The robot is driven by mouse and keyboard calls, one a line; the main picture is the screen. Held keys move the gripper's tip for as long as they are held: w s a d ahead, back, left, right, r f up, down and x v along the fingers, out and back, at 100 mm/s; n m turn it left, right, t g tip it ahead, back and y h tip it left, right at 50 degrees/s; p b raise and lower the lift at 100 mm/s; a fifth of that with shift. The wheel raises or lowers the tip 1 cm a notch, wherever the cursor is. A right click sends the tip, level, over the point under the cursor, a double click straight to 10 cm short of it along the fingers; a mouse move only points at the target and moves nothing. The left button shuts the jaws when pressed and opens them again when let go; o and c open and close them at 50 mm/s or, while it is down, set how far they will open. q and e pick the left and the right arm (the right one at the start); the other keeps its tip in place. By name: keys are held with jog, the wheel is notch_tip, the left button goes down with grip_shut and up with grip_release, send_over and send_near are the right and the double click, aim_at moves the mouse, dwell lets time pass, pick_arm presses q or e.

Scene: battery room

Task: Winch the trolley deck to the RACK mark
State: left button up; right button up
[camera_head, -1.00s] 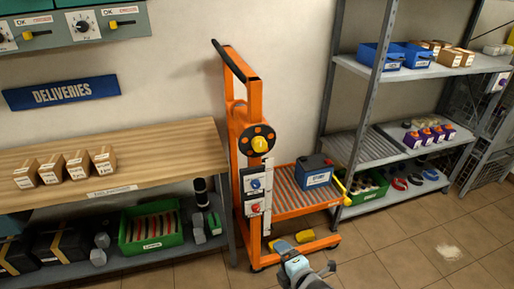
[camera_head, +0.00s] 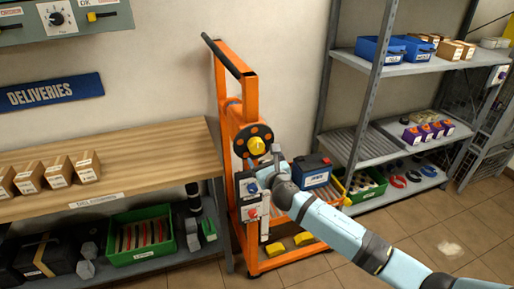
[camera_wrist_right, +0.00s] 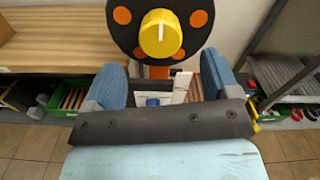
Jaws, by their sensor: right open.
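The orange trolley (camera_head: 223,115) stands between the bench and the rack. Its winch is a black disc with orange spots and a yellow knob (camera_head: 257,146), large at the top of the right wrist view (camera_wrist_right: 161,38). The roller deck (camera_head: 283,200) sits low and carries a dark-topped blue battery (camera_head: 312,179); my right arm hides part of it. A pale vertical strip is on the mast, its marks unreadable. My right gripper (camera_head: 272,158) is open and empty, just right of and below the knob in the head view; its fingers (camera_wrist_right: 163,82) point towards the trolley. My left gripper is out of view.
A wooden bench (camera_head: 130,172) stands left, with cartons on top and a green crate (camera_head: 140,255) below. A grey rack (camera_head: 385,150) with blue bins stands right. A panel with a blue knob (camera_head: 251,187) and a red knob (camera_head: 250,212) is below the winch.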

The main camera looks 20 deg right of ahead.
aim_at(258, 148)
jog(key=w, duration=0.6)
jog(key=shift+w+a, duration=0.1)
jog(key=shift+w, duration=0.3)
jog(key=c, duration=0.9)
